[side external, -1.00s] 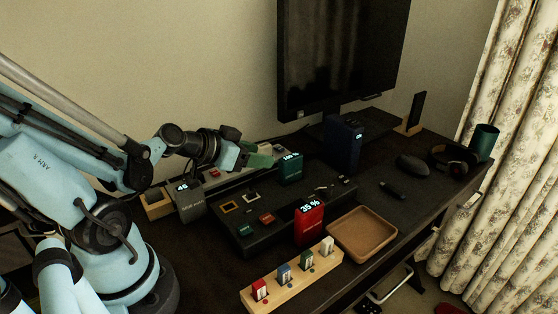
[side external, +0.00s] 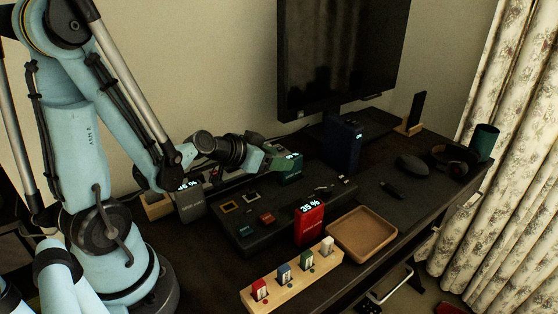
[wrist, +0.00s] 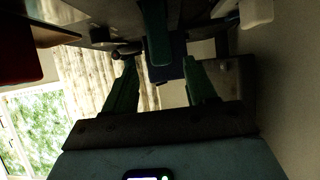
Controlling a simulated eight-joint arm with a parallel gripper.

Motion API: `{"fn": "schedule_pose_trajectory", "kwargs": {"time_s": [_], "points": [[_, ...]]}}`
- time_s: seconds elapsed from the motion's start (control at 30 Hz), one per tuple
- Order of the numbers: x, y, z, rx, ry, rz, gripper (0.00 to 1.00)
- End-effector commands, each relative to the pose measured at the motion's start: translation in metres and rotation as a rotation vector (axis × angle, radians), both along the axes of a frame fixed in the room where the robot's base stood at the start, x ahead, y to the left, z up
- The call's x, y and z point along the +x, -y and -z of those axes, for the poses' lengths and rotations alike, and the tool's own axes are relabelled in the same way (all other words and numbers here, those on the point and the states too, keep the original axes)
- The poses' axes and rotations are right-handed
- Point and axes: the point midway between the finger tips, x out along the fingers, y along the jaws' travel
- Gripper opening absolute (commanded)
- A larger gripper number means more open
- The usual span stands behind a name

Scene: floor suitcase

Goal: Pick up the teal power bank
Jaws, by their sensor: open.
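The teal power bank (side external: 291,170) stands upright at the back of the black organiser, its lit display on top. In the side view my gripper (side external: 274,160) is at its left side and covers part of it. Whether they touch I cannot tell. In the wrist view my two green fingers are apart, and a teal block, which looks like the power bank (wrist: 155,35), shows between and beyond them. My gripper is open and holds nothing.
A red power bank (side external: 310,224), a grey one (side external: 190,204) and a navy one (side external: 342,146) stand nearby. The monitor (side external: 343,60) rises behind.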

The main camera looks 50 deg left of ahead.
Motion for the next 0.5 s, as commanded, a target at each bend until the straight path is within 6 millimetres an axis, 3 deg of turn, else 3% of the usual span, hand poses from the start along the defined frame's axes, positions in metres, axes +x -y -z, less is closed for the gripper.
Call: {"fn": "schedule_pose_trajectory", "kwargs": {"time_s": [0.27, 0.5], "points": [[0.01, 0.0, 0.004, 0.002, 0.0, 0.001, 0.56], [0.037, -0.003, 0.013, 0.001, 0.0, 0.002, 0.56]]}}
